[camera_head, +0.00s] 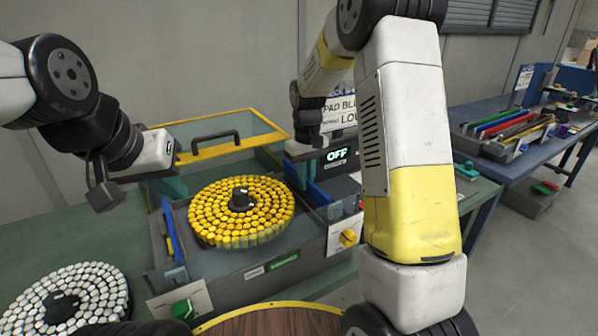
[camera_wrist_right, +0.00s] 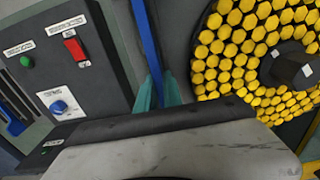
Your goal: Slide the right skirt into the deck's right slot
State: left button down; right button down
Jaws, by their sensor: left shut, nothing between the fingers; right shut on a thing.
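The right skirt, a long blue strip (camera_head: 317,193), lies along the right side of the grey deck (camera_head: 225,267). My right gripper (camera_head: 302,170) is shut on its far part. In the right wrist view the blue strip (camera_wrist_right: 146,35) runs to the teal fingertips of my right gripper (camera_wrist_right: 159,92), between a control box and the yellow disc. The right slot is hidden, so I cannot tell how far the skirt sits in it. My left gripper (camera_head: 170,187) is shut and empty, over the deck's left edge near another blue strip (camera_head: 174,232).
A round pack of yellow-topped cells (camera_head: 240,232) fills the deck's middle. A yellow-framed clear lid (camera_head: 215,135) stands behind. A control box (camera_wrist_right: 60,60) is beside the strip. A white-topped round pack (camera_head: 95,290) is front left. A side table (camera_head: 490,175) with tools is right.

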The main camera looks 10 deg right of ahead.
jog(key=shift+f, duration=0.6)
jog(key=shift+f, duration=0.35)
jog(key=c, duration=1.4)
grip_release()
jog(key=shift+r, duration=3.9)
